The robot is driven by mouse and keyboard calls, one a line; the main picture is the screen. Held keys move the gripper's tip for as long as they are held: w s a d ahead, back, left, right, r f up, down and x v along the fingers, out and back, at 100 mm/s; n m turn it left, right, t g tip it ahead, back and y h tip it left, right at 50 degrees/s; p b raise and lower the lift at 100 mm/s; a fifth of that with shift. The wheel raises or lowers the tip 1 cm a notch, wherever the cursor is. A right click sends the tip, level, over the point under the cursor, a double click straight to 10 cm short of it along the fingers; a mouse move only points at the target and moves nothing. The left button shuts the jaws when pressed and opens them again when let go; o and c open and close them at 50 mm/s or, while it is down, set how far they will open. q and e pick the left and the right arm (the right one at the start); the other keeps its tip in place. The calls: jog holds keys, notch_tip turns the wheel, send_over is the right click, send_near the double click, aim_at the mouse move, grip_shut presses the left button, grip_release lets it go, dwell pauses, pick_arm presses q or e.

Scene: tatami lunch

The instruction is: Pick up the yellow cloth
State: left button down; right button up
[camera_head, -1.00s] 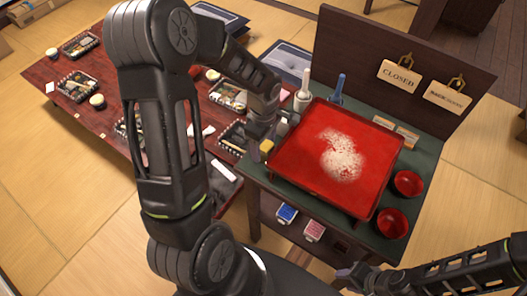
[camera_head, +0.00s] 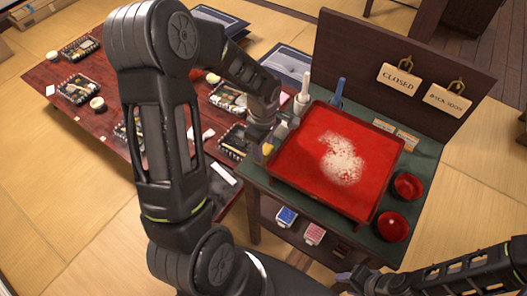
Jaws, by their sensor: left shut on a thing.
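The yellow cloth (camera_head: 268,149) shows as a small yellow patch at the left edge of the green-topped stand (camera_head: 424,152), beside the red tray (camera_head: 300,148). My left gripper (camera_head: 270,141) is shut on it, and the fingers hide most of it. I cannot tell whether the cloth still touches the stand top. My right gripper (camera_head: 352,281) is low at the bottom, in front of the stand and apart from the cloth. Its fingers are too small and dark to tell whether they are open.
The red tray holds a pale powdery patch. Two red bowls (camera_head: 408,185) (camera_head: 392,227) stand right of it. A white bottle (camera_head: 303,92) and a blue-handled tool (camera_head: 338,92) stand behind. A low table (camera_head: 60,105) with several lunch boxes is at left.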

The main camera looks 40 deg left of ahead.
aim_at(264, 147)
pick_arm(q)
notch_tip(264, 147, up, 10)
jog(key=shift+r+b, duration=0.1)
jog(key=shift+b, duration=0.55)
